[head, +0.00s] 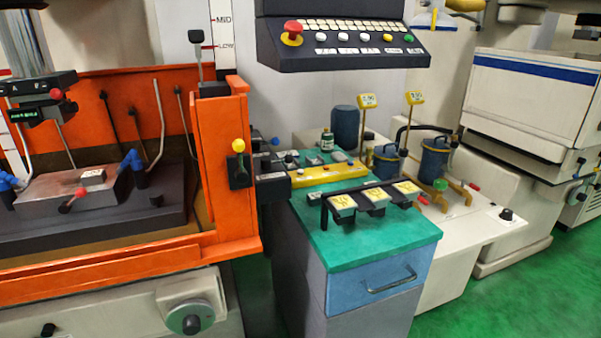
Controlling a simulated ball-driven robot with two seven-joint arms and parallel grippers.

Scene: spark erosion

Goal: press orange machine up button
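The orange machine's tank (223,170) fills the left side, with a metal block (75,192) clamped inside it. A dark control panel (345,50) hangs at the top centre. It carries a red mushroom button on a yellow collar (292,33), a row of small white keys and several round white, yellow and green buttons (388,38). A small black box (38,88) with a red knob and a green display is at the far left. I cannot tell which button is the up button, as the labels are too small to read. Neither of my grippers shows.
A green-topped cabinet (350,245) with a yellow bar, several tagged holders and a blue drawer stands right of the tank. Blue canisters (435,158) stand behind it on a pale bench. A cream machine (530,110) is at right. Green floor (540,295) is clear at lower right.

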